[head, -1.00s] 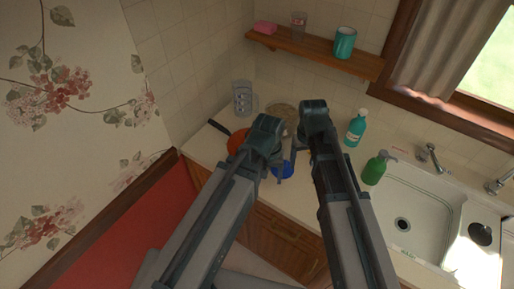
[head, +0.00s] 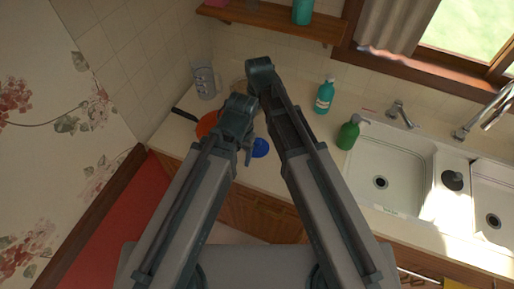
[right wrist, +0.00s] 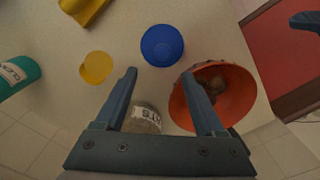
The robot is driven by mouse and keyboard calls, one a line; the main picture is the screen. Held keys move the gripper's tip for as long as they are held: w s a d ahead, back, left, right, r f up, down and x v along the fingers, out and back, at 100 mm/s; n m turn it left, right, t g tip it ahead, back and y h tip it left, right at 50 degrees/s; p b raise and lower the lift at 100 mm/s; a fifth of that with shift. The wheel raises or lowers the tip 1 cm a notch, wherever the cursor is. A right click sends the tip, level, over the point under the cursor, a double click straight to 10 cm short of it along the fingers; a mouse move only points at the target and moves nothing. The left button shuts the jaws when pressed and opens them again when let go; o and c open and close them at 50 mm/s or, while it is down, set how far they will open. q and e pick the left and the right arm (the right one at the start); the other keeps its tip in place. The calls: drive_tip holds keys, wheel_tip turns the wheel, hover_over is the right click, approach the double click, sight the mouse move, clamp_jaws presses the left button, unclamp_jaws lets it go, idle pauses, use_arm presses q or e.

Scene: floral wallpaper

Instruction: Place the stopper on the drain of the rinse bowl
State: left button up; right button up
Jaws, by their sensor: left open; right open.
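A dark round disc (head: 452,180), which looks like the stopper, lies on the strip between the two sink bowls at the right of the head view. The left bowl (head: 415,165) has a drain (head: 380,182). The right bowl (head: 482,190) is partly cut off by the frame and has a drain (head: 492,221). I cannot tell for sure which is the rinse bowl. My left gripper (head: 249,152) is open beside a blue cup, far left of the sink. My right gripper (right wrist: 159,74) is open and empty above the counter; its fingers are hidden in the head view.
A green soap bottle (head: 348,133) and teal bottle (head: 325,97) stand left of the sink.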

sight(257, 141)
use_arm(q)
wheel_tip(257, 141, down, 6)
drive_tip(key=b, duration=0.5)
drive_tip(key=shift+f, duration=0.1)
use_arm(e)
wheel_tip(257, 141, down, 6)
drive_tip(key=shift+f, duration=0.1)
use_arm(q)
wheel_tip(257, 141, down, 5)
drive_tip(key=b, duration=0.5)
drive_tip(key=shift+f, duration=0.15)
use_arm(e)
drive_tip(key=f, duration=0.5)
drive_tip(key=shift+s+a+f, duration=0.15)
drive_tip(key=shift+s+a, duration=0.05)
drive_tip(key=shift+c, duration=0.2)
clamp_jaws()
